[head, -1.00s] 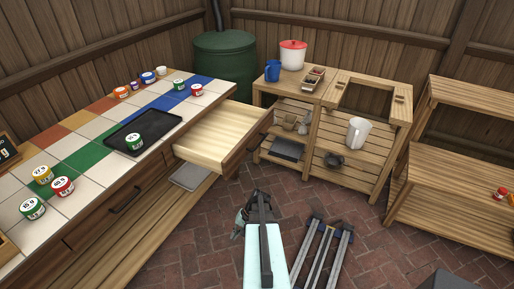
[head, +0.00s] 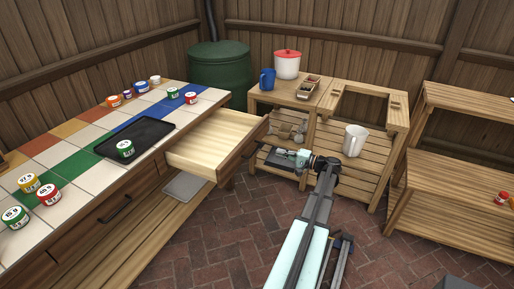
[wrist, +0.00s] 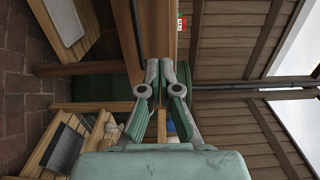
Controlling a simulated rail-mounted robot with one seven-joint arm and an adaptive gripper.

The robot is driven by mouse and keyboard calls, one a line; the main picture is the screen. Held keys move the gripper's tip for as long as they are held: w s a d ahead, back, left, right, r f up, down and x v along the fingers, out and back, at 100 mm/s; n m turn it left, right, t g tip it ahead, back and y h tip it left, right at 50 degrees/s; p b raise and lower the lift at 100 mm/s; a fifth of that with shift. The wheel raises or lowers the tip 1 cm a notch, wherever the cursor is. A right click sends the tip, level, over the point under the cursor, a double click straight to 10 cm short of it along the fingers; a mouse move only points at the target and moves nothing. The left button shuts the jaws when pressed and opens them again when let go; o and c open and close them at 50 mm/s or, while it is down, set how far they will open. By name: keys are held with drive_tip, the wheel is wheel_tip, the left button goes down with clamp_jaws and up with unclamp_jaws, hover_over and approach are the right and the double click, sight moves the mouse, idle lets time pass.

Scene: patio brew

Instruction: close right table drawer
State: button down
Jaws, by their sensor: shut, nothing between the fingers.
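The right table drawer (head: 211,138) is pulled out from the tiled table (head: 72,195) in the head view. It looks empty, with a pale interior and a darker wooden front (head: 241,150). My gripper (head: 269,156) is shut and empty. It is just right of the drawer front in the head view, pointing towards it, with a small apparent gap. In the wrist view my gripper (wrist: 161,68) has its fingertips together before a brown wooden panel (wrist: 157,28) with a dark bar along it. I cannot tell whether they touch.
A black tray (head: 134,138) and several labelled tins stand on the table. Behind my gripper is a wooden stand (head: 290,92) with a blue mug (head: 267,79) and a red-lidded pot (head: 287,65). A wooden shelf (head: 455,170) is at right.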

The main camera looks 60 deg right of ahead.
sight(247, 143)
drive_tip(key=w, duration=0.4)
drive_tip(key=w+a, duration=0.1)
drive_tip(key=w, duration=0.4)
drive_tip(key=w+a, duration=0.1)
drive_tip(key=w, duration=0.4)
drive_tip(key=shift+a, duration=0.1)
